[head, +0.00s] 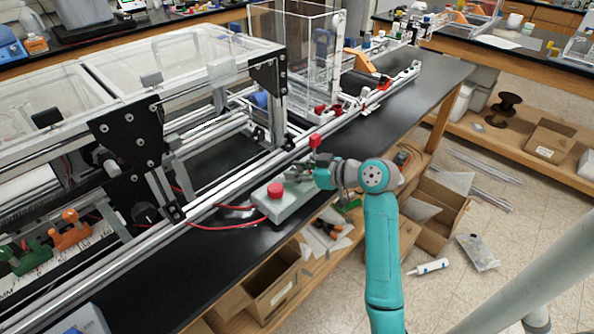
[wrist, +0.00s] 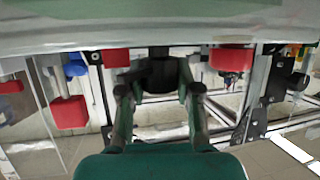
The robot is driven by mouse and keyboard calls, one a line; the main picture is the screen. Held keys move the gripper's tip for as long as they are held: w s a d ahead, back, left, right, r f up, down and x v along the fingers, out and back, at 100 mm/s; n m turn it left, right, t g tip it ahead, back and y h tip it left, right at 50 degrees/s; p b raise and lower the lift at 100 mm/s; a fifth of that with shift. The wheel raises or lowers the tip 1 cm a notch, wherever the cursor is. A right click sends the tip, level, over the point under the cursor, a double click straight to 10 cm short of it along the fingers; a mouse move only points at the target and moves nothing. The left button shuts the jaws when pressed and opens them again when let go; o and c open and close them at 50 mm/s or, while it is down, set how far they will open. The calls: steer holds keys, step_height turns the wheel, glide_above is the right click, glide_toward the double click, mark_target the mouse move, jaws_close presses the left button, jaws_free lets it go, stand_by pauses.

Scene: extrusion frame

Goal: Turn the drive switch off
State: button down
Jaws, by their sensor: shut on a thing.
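A pale grey control box (head: 290,205) stands at the front edge of the black bench, with a round red button (head: 275,190) on its top. In the wrist view the box face (wrist: 160,28) fills the upper edge, and a black switch knob (wrist: 158,52) sticks out from it. My gripper (wrist: 160,85) has its fingers closed around this knob. In the head view my gripper (head: 299,172) is over the box, right of the red button, and hides the knob. I cannot tell the knob's setting.
An aluminium extrusion frame (head: 215,200) runs along the bench behind the box. A red cable (head: 230,225) trails left of the box. A red-topped post (head: 315,141) stands close behind my gripper. Open cardboard boxes (head: 275,290) sit on the shelf below.

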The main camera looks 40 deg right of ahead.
mark_target(297, 168)
steer(key=n+g+y, duration=0.1)
steer(key=n+y, duration=0.2)
steer(key=y, duration=0.1)
steer(key=shift+w+d+n+g, duration=0.1)
steer(key=shift+d+n+g, duration=0.05)
steer(key=shift+n+g, duration=0.25)
steer(key=n+g+y, duration=0.3)
steer(key=n, duration=0.1)
steer(key=shift+y, duration=0.3)
steer(key=shift+g, duration=0.3)
steer(key=c, duration=1.1)
jaws_free()
steer(key=shift+o, duration=0.2)
step_height(297, 168, up, 10)
steer(key=shift+f, duration=0.1)
